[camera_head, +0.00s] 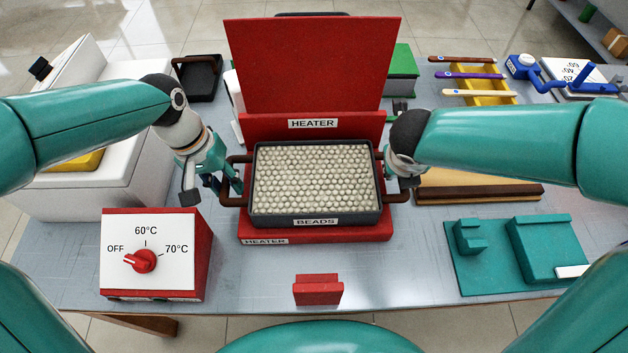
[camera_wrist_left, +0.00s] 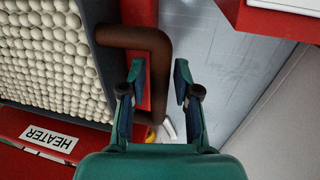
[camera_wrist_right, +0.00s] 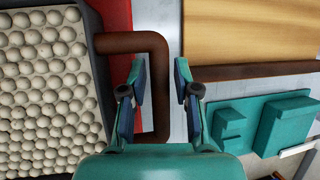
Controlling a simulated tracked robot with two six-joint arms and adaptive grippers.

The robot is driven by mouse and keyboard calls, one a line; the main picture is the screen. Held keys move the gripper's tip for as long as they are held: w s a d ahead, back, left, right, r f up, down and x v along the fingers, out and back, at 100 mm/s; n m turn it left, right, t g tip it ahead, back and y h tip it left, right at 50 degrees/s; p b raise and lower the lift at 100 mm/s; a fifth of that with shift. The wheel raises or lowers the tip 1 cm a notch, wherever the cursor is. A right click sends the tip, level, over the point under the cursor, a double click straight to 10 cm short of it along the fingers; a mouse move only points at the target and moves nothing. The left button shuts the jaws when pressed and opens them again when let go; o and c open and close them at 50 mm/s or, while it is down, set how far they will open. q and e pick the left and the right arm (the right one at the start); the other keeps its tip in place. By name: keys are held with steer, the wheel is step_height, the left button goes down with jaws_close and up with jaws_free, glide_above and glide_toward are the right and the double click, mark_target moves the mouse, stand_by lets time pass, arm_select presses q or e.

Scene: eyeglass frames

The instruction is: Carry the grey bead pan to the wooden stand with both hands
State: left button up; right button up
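The grey bead pan (camera_head: 315,219), full of pale beads, sits level on the red heater (camera_head: 385,232), with a brown handle at each side. My left gripper (camera_head: 222,186) is at the left handle (camera_head: 236,201). In the left wrist view my left gripper (camera_wrist_left: 158,75) is open, its fingers on either side of the handle bar (camera_wrist_left: 158,60). In the right wrist view my right gripper (camera_wrist_right: 159,75) is open, with the right handle (camera_wrist_right: 160,60) between its fingers. In the head view its fingertips are mostly hidden. The wooden stand (camera_head: 480,182) lies right of the heater, partly under my right arm.
The heater's red lid (camera_head: 312,65) stands open behind the pan. A red dial box (camera_head: 155,255) stands front left, its knob towards OFF. A small red block (camera_head: 318,290) is at the front edge. A teal fixture (camera_head: 520,255) is front right. A white box (camera_head: 105,165) stands left.

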arm_select(q)
jaws_close()
arm_select(e)
jaws_close()
